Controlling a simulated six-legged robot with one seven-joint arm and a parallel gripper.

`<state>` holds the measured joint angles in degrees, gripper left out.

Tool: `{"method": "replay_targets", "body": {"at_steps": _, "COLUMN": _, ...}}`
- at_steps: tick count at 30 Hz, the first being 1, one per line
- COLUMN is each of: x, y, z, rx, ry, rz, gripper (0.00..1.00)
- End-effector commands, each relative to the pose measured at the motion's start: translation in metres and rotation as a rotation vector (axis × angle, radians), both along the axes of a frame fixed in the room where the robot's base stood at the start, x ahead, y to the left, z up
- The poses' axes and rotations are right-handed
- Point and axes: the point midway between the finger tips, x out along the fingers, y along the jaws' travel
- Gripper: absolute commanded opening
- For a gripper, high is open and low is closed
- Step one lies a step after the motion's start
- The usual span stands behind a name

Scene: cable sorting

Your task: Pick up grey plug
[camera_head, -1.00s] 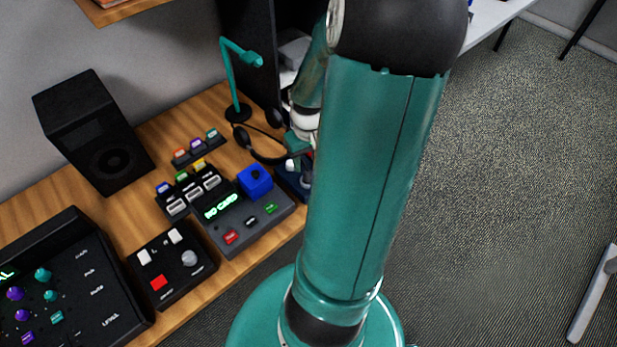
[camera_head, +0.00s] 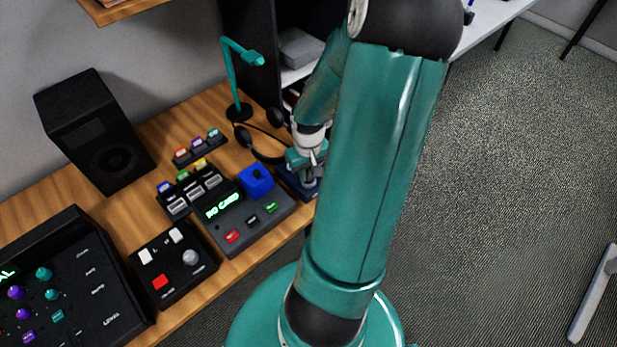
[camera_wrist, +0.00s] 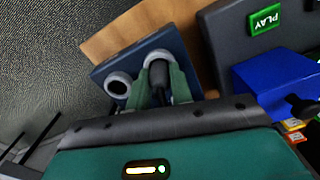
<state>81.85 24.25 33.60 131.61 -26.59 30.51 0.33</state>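In the wrist view, my gripper (camera_wrist: 160,78) has its two green fingers on either side of a dark grey cylindrical plug (camera_wrist: 158,75). The plug stands in a pale ring on a dark blue block (camera_wrist: 182,58). I cannot tell whether the fingers press on the plug or stand just clear of it. A second pale ring (camera_wrist: 118,85) with a dark centre is to the left on the same block. In the head view, my gripper (camera_head: 307,172) is low over the blue block (camera_head: 290,178) at the table's right edge; the plug is hidden there.
A dark control box (camera_head: 240,222) with a blue block (camera_head: 255,181) on it stands close to the left of the gripper. A headset (camera_head: 262,152) and a teal lamp (camera_head: 235,75) are behind.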

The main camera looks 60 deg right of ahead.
Motion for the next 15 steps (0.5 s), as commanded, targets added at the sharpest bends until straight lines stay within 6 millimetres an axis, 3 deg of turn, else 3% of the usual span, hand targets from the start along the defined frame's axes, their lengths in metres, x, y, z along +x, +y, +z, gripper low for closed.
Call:
{"method": "replay_targets", "body": {"at_steps": 2, "x": -0.0001, "y": 0.0, "z": 0.0001, "rx": 0.0, "ry": 0.0, "rz": 0.0, "gripper": 0.0}}
{"method": "replay_targets", "body": {"at_steps": 15, "x": -0.0002, "y": -0.0007, "z": 0.0072, "rx": -0.002, "ry": 0.001, "rz": 0.0, "gripper": 0.0}}
